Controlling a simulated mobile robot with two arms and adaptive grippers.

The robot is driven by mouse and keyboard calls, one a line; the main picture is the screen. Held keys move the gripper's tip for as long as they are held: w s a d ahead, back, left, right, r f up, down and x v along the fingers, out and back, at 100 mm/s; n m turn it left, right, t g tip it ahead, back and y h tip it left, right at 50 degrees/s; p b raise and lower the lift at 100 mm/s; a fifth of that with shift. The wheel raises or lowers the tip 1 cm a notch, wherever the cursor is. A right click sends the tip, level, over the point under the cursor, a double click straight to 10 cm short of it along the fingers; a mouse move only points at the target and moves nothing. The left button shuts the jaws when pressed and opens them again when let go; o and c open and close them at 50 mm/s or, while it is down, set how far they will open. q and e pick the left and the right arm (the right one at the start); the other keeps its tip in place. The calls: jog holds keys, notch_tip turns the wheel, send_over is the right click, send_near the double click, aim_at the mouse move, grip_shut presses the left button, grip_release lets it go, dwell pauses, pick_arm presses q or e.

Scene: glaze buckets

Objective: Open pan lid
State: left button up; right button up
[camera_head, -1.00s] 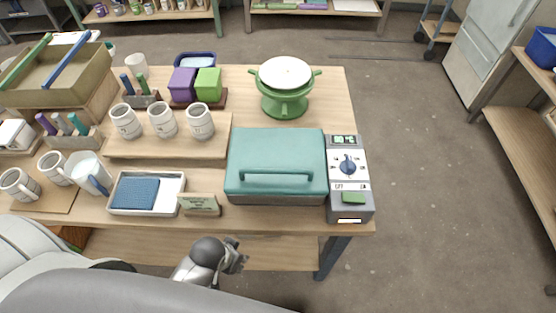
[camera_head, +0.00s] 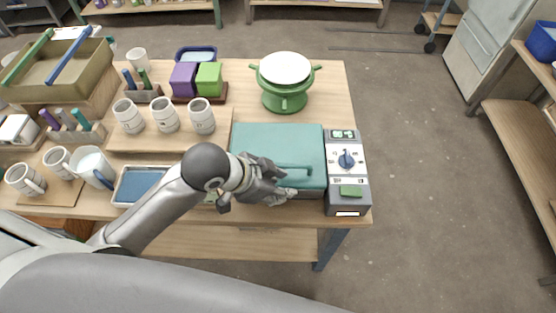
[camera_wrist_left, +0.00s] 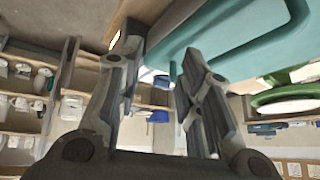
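The teal pan lid (camera_head: 270,142) lies closed on the grey pan on the wooden table. Its bar handle (camera_head: 296,170) runs along the front side, and its left part is hidden behind my left gripper (camera_head: 284,182). In the left wrist view, my left gripper (camera_wrist_left: 160,45) has its two fingers apart with nothing between them. I cannot tell whether the gripper touches the lid. My right gripper is not in view.
A control panel with a blue knob (camera_head: 347,159) adjoins the pan's right side. A green pot (camera_head: 285,85) stands behind it. Mugs (camera_head: 164,115) stand on a board to the left, and a tray (camera_head: 135,183) lies at front left. Floor at the right is clear.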

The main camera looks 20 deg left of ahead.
pick_arm(q)
notch_tip(320, 180, up, 4)
jog(key=w+m, duration=0.3)
jog(key=m, duration=0.1)
jog(key=m+g, duration=0.1)
jog(key=g, duration=0.1)
send_near(281, 165)
jog(key=shift+y, duration=0.4)
jog(key=x, duration=0.5)
jog(key=p+x, duration=0.1)
jog(key=x, duration=0.2)
jog(key=shift+d, duration=0.35)
grip_shut()
